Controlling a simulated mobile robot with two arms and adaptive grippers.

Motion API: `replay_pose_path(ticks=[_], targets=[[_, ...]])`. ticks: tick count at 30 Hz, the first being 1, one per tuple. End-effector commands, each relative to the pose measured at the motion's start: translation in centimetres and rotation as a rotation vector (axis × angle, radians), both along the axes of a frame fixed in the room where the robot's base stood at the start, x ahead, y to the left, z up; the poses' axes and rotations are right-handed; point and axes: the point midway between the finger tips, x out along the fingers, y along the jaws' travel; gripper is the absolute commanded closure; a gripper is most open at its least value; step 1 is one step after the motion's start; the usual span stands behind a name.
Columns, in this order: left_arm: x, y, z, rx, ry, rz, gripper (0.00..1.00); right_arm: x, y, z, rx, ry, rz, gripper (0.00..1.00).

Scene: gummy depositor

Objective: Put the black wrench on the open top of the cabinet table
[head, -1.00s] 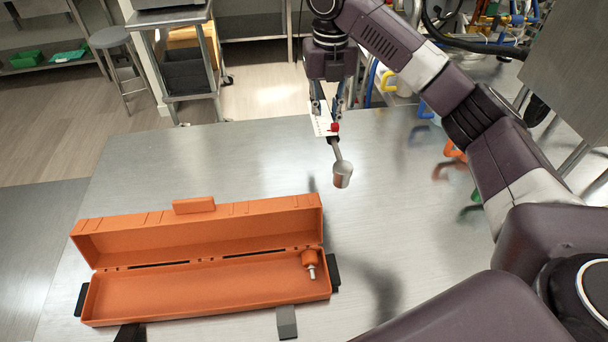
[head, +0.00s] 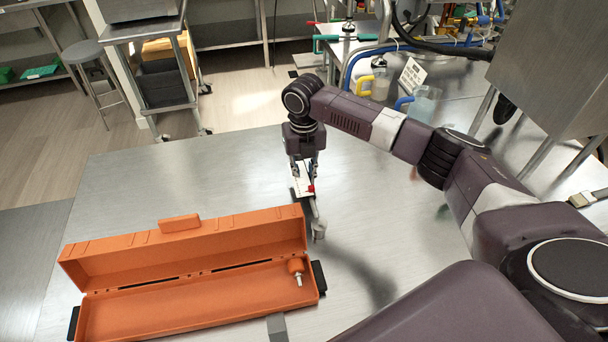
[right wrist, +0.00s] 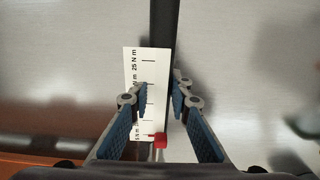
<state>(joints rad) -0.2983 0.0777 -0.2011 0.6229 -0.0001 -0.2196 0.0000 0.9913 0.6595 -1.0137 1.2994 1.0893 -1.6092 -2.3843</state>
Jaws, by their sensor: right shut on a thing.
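The black wrench has a dark shaft, a white scale plate and a red marker. In the head view the wrench (head: 314,207) hangs from my right gripper (head: 302,168), its grey end low over the bare steel top of the cabinet table (head: 190,175). I cannot tell whether that end touches the top. In the right wrist view the black shaft (right wrist: 163,30) runs between the fingers of my right gripper (right wrist: 160,96), which is shut on the wrench beside the scale plate (right wrist: 145,72). My left gripper is not in view.
An open orange case (head: 190,262) lies on the table, left of the wrench, with a small orange-handled piece (head: 296,268) inside. Bare steel lies behind the case and to the right. Farther back right are a second bench with hoses and bottles (head: 425,100) and a hanging metal panel (head: 555,70).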

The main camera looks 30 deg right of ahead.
Motion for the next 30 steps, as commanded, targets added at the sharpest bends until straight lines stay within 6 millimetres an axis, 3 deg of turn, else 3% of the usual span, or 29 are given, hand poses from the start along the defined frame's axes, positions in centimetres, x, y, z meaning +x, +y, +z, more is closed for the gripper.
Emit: replay_pose_path(ticks=[9,10,14,23,30], targets=[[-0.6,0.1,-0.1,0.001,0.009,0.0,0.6,0.1,0.1,-0.2,0.001,-0.002,0.001,1.0],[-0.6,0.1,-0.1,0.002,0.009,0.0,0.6,0.0,0.0,-0.3,0.001,-0.001,0.001,0.8],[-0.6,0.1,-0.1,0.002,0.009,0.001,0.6,0.0,0.0,-0.2,0.001,-0.001,0.001,0.66],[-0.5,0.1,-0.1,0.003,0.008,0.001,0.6,0.1,0.0,-0.1,0.0,-0.002,0.001,0.65],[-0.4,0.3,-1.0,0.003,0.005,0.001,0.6,0.2,0.1,2.7,0.0,-0.006,0.003,0.65]])
